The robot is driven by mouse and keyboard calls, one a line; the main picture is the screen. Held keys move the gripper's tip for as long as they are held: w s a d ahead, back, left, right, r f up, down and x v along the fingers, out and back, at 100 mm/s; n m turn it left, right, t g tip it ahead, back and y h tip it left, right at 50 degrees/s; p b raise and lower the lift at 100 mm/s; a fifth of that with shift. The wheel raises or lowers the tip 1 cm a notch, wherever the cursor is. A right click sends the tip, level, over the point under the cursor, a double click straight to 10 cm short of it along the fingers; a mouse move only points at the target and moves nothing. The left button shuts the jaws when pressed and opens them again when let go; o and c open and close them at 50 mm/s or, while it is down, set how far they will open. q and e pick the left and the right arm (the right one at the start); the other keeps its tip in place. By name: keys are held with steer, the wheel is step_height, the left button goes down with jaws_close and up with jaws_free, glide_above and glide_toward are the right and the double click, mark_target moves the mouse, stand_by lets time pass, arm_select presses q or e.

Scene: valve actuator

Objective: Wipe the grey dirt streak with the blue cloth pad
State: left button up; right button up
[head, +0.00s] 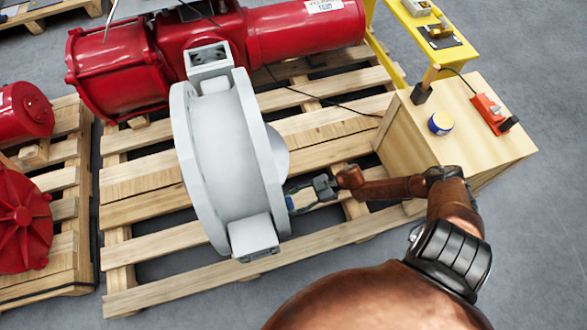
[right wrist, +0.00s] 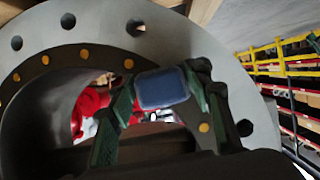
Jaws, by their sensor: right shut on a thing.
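The big grey valve body (head: 225,150) lies on a wooden pallet, with its round flange toward the right. My right gripper (head: 303,198) is close beside the flange's lower right side. In the right wrist view its two fingers (right wrist: 163,98) are shut on the blue cloth pad (right wrist: 162,88), which is between the fingertips. The grey flange ring (right wrist: 232,75) with bolt holes is right behind the pad; I cannot tell whether they touch. I cannot make out the grey dirt streak in either view. My left gripper is not in view.
A red actuator cylinder (head: 305,28) is behind the valve. A wooden box (head: 455,140) at the right carries a blue-and-yellow tin (head: 440,122) and an orange tool (head: 490,113). A yellow stand (head: 425,40) is at the back right. Red parts (head: 20,215) are on another pallet at the left.

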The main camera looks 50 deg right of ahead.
steer(key=shift+a, duration=0.15)
steer(key=shift+s+d, duration=0.2)
steer(key=shift+d, duration=0.2)
steer(key=shift+s+d, duration=0.45)
steer(key=shift+d, duration=0.3)
steer(key=shift+s+d, duration=0.45)
steer(key=shift+d, duration=0.3)
steer(key=shift+s+d, duration=0.45)
steer(key=shift+d, duration=0.3)
steer(key=shift+s+d, duration=0.1)
steer(key=shift+d, duration=0.05)
steer(key=shift+s+d+b, duration=0.15)
steer(key=shift+s+d, duration=0.2)
steer(key=shift+d, duration=0.25)
steer(key=shift+s+d+b, duration=0.15)
steer(key=shift+s+d, duration=0.2)
steer(key=shift+d, duration=0.2)
